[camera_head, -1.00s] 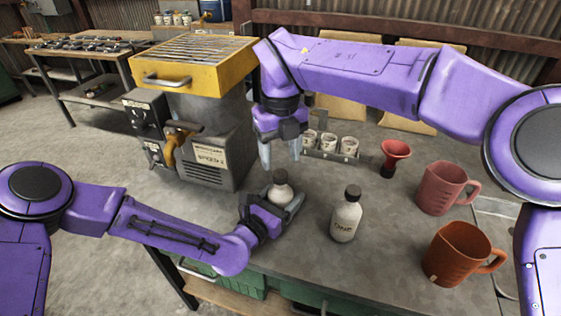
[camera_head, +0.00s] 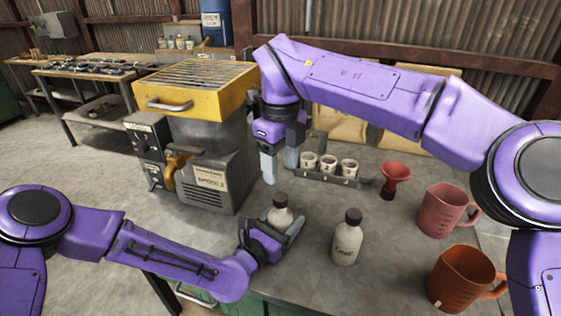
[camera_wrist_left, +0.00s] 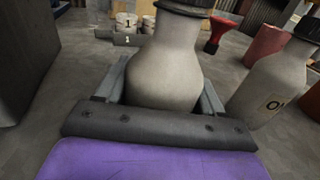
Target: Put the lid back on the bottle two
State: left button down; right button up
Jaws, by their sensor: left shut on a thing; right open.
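A pale bottle (camera_head: 282,217) with a dark lid (camera_head: 280,200) on its neck stands upright between the fingers of my left gripper (camera_head: 288,228). The left gripper is shut on this bottle's body; the bottle fills the left wrist view (camera_wrist_left: 180,65), where its top is cut off by the frame. No label shows on it. A second pale bottle (camera_head: 347,243), labelled and with a dark lid (camera_head: 353,215), stands to its right.
A rack (camera_head: 325,178) with white cups stands behind the bottles. A red funnel (camera_head: 394,178), a pink jug (camera_head: 445,210) and an orange jug (camera_head: 463,276) stand to the right. A grey machine with a yellow tray (camera_head: 195,85) stands left.

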aim_at(281, 196)
notch_tip(281, 196, down, 8)
jog(key=shift+r, duration=0.1)
dwell(0.4)
grip_shut()
jog(key=shift+o, duration=0.7)
grip_release()
jog(key=shift+r, duration=0.1)
